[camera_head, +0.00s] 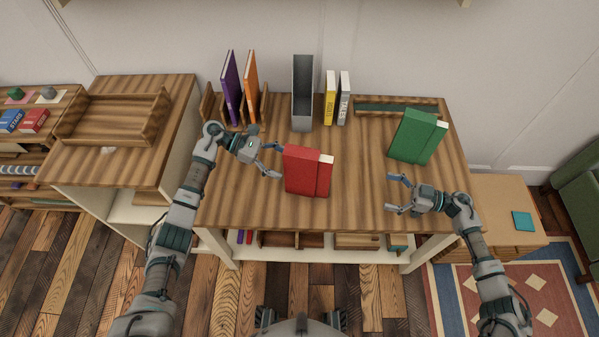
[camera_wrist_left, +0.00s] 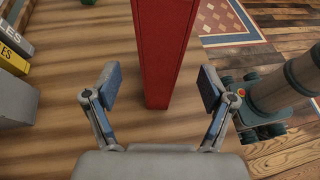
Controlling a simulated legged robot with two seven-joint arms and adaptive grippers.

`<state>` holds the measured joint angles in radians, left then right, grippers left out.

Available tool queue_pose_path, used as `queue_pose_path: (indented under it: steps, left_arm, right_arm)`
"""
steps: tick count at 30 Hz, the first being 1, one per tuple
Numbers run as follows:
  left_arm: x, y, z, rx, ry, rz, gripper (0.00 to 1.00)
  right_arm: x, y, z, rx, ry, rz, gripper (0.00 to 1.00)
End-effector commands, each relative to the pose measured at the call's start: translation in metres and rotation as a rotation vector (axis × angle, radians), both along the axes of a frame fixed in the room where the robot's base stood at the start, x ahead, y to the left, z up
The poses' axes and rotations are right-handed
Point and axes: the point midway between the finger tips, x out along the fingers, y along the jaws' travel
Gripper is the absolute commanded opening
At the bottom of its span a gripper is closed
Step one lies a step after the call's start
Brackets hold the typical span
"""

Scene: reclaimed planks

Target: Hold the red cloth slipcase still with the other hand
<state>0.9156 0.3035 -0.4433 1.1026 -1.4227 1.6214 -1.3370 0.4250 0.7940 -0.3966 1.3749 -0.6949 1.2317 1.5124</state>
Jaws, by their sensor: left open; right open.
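The red cloth slipcase (camera_head: 300,171) stands upright near the front middle of the wooden table. A red book with a pale page edge (camera_head: 323,176) sits at its right side, partly sticking out. My left gripper (camera_head: 278,161) is open just left of the slipcase. In the left wrist view the red slipcase (camera_wrist_left: 162,50) stands ahead of the open fingers (camera_wrist_left: 157,88), roughly centred between them; I see no contact. My right gripper (camera_head: 393,194) is open and empty, to the right of the slipcase and apart from it, near the table's front right.
A green slipcase (camera_head: 409,135) stands at the right of the table (camera_head: 353,160). A wooden rack with purple (camera_head: 231,88) and orange books (camera_head: 251,88), a grey holder (camera_head: 303,85), yellow (camera_head: 330,98) and white books (camera_head: 344,98) line the back. The surface between the slipcases is clear.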

Motion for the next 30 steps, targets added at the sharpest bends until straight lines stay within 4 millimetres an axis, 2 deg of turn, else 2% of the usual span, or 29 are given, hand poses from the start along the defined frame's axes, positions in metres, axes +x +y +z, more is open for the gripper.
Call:
queue_pose_path:
  steps: [1,9,11,12,23,26,30]
  left_arm:
    - [0.001,0.003,0.000,0.001,-0.001,0.000,0.83]
    - [0.002,0.005,0.003,0.001,-0.001,0.000,0.83]
    - [0.002,0.005,0.003,0.001,-0.001,0.000,0.98]
    - [0.002,0.005,0.003,0.001,0.000,0.000,1.00]
    - [0.002,0.007,0.003,0.001,0.000,0.000,1.00]
    - [0.004,0.015,0.006,0.002,0.001,0.000,1.00]
    - [0.009,0.036,0.014,0.003,0.000,0.002,1.00]
  right_arm:
    - [0.000,0.000,-0.005,-0.002,0.002,0.000,0.98]
    - [-0.001,0.000,-0.007,-0.001,0.007,0.001,0.98]
    - [-0.001,0.000,-0.007,-0.001,0.007,0.001,0.98]
    - [-0.001,0.000,-0.007,-0.002,0.009,0.001,0.98]
    - [-0.001,0.001,-0.010,-0.003,0.014,0.002,0.98]
    - [-0.002,0.001,-0.011,-0.003,0.016,0.002,0.98]
    - [-0.002,0.001,-0.012,-0.003,0.018,0.002,0.98]
